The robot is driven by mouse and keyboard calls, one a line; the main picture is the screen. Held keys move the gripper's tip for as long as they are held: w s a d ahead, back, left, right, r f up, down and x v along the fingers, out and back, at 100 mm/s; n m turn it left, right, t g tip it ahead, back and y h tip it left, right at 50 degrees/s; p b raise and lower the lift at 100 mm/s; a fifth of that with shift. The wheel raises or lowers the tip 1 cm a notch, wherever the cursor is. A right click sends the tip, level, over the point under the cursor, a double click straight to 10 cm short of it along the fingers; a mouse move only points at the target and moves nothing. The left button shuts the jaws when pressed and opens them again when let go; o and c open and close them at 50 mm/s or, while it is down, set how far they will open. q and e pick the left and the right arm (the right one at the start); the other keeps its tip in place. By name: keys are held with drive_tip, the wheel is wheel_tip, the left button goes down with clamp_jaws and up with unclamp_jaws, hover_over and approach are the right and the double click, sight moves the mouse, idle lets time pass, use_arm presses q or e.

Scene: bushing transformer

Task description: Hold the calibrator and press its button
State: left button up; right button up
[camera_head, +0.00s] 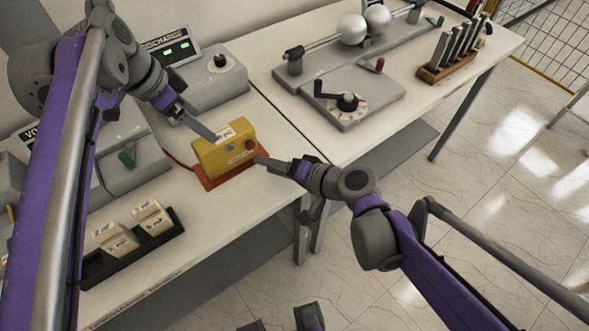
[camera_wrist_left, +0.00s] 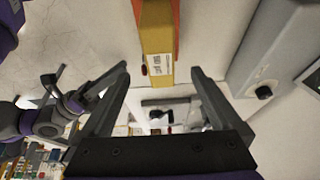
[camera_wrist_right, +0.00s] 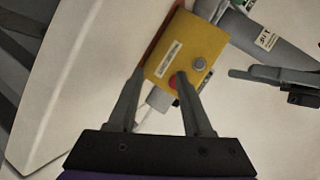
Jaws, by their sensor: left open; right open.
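The calibrator is a yellow box (camera_head: 225,155) with a red button (camera_head: 249,144) and a grey knob (camera_head: 230,148) on its front. It stands on an orange-red base (camera_head: 207,182) near the table's front edge. My left gripper (camera_head: 212,136) is open, just above and behind the box's left part; its wrist view shows the yellow top (camera_wrist_left: 156,40) beyond the spread fingers. My right gripper (camera_head: 262,162) is open at the box's front right; in its wrist view one fingertip overlaps the red button (camera_wrist_right: 173,83). I cannot tell whether it touches.
A grey unit with a black knob (camera_head: 212,80) stands behind the calibrator. A black tray (camera_head: 125,262) with white blocks lies at front left. A sphere apparatus (camera_head: 345,50) and a wooden rack (camera_head: 447,72) stand on the right table.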

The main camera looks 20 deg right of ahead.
sight(225, 142)
drive_tip(key=s+d+m+t+y, duration=0.1)
drive_tip(key=d+m, duration=0.1)
drive_tip(key=s+d+m+t+y, duration=0.1)
drive_tip(key=s+d+m+t, duration=0.1)
drive_tip(key=m, duration=0.1)
drive_tip(key=shift+y, duration=0.4)
use_arm(q)
drive_tip(key=shift+d+f, duration=0.1)
use_arm(e)
drive_tip(key=shift+s+d+r+m+t, duration=0.2)
drive_tip(key=shift+s+r+m+t, duration=0.1)
drive_tip(key=shift+t, duration=0.1)
use_arm(q)
drive_tip(key=x, duration=1)
drive_tip(key=shift+f, duration=0.3)
clamp_jaws()
use_arm(e)
clamp_jaws()
drive_tip(key=shift+w, duration=0.1)
idle(0.7)
